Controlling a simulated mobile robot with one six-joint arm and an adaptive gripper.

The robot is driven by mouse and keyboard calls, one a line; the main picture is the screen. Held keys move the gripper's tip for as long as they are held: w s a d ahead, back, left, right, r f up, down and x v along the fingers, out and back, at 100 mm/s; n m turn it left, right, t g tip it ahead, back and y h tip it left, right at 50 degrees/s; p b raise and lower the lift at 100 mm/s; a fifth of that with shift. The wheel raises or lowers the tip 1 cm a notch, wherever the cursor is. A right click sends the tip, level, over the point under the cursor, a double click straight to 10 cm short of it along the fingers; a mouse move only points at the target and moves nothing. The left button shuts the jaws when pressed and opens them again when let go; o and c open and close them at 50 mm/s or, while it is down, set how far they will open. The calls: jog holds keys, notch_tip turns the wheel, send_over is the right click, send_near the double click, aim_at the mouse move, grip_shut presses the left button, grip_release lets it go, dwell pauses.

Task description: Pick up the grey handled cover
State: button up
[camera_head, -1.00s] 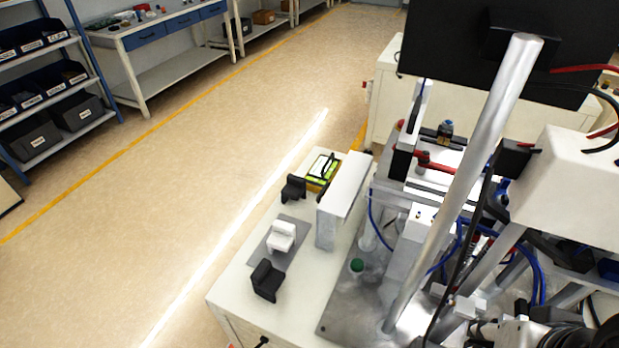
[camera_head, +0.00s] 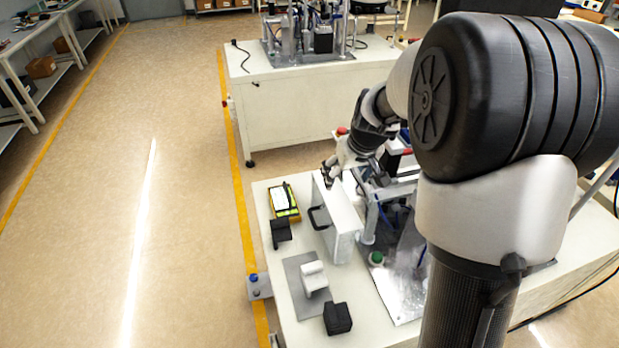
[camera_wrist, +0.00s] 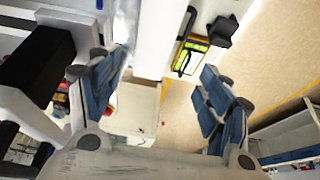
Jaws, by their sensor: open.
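The grey handled cover (camera_head: 345,232) stands upright on the white bench. It looks like a pale box-shaped panel with a black handle (camera_head: 318,218) on its left face. My gripper (camera_head: 330,172) is above the far end of the cover, apparently apart from it. In the wrist view my gripper's blue-padded fingers (camera_wrist: 162,95) are spread wide with nothing between them. A pale strip in the wrist view (camera_wrist: 154,40), probably the cover's top, lies beyond the fingertips.
A yellow-green device (camera_head: 285,202), a black block (camera_head: 281,233), a white block (camera_head: 314,278) on a grey plate (camera_head: 296,270) and another black block (camera_head: 337,318) lie left of and in front of the cover. Feeder machinery with a green button (camera_head: 376,258) stands close on its right.

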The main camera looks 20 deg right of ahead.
jog(key=b, duration=0.3)
send_over(336, 198)
jog(key=s, duration=0.2)
jog(key=f, duration=1)
jog(key=shift+s+f, duration=0.2)
jog(key=shift+f, duration=0.1)
jog(key=shift+b+x, duration=0.9)
jog(key=shift+x, duration=2.25)
jog(key=shift+w+r, duration=0.1)
jog(key=shift+f+b, duration=0.25)
jog(key=shift+b, duration=0.1)
jog(key=shift+c, duration=0.4)
jog(key=c, duration=1.4)
